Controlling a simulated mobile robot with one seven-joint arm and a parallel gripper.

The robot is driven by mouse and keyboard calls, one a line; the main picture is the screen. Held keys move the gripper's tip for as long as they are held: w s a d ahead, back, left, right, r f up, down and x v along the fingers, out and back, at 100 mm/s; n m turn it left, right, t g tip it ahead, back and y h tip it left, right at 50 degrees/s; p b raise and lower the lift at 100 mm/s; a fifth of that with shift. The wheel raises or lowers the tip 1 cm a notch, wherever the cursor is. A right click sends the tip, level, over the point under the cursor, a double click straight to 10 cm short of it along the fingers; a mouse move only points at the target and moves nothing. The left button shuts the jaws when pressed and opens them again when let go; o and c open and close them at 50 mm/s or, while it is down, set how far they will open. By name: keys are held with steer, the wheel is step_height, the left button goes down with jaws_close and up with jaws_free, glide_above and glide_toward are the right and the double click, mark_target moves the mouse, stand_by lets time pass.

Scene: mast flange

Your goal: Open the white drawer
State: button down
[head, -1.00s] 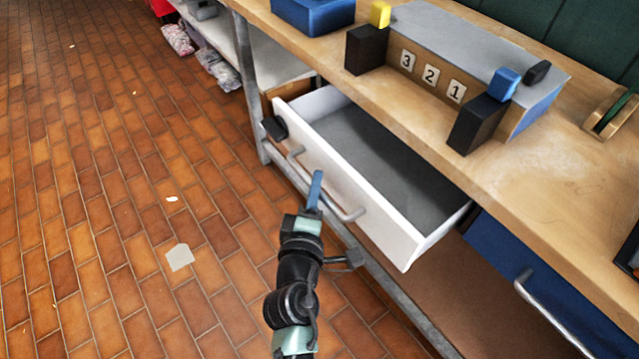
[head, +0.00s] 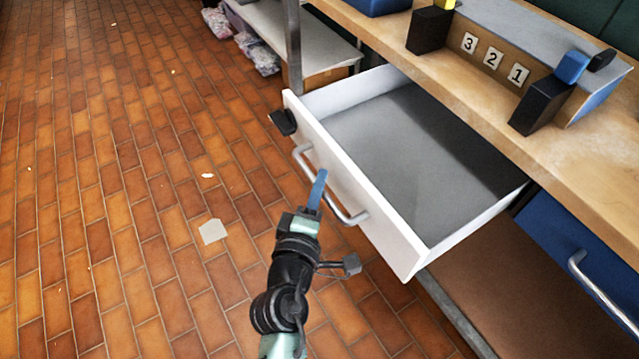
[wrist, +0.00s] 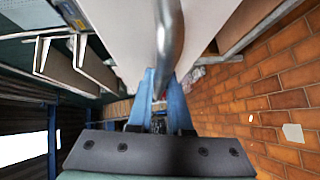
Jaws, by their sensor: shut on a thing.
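The white drawer (head: 390,225) stands well out from under the wooden workbench, and its grey inside looks empty. A grey metal bar handle (head: 352,216) runs along its front. My gripper (head: 317,190), with blue fingers, is at the middle of the handle. In the wrist view the fingers of my gripper (wrist: 160,88) are closed around the handle (wrist: 168,40), close to the white drawer front (wrist: 125,35). The fingertips are partly hidden behind the handle in the wrist view.
A blue drawer (head: 572,235) with its own handle sits to the right under the workbench (head: 500,130). A black block (head: 283,121) sits at the white drawer's left front corner. A block holder numbered 3, 2, 1 (head: 493,57) stands on the bench. The tiled floor (head: 120,200) at left is clear apart from small scraps.

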steer(key=c, duration=0.8)
jaws_free()
steer(key=shift+c, duration=0.2)
steer(key=s+a+r, duration=0.1)
steer(key=s, duration=1.1)
steer(key=shift+s+a+r, duration=0.35)
steer(key=shift+a+r, duration=0.05)
steer(key=shift+w, duration=0.1)
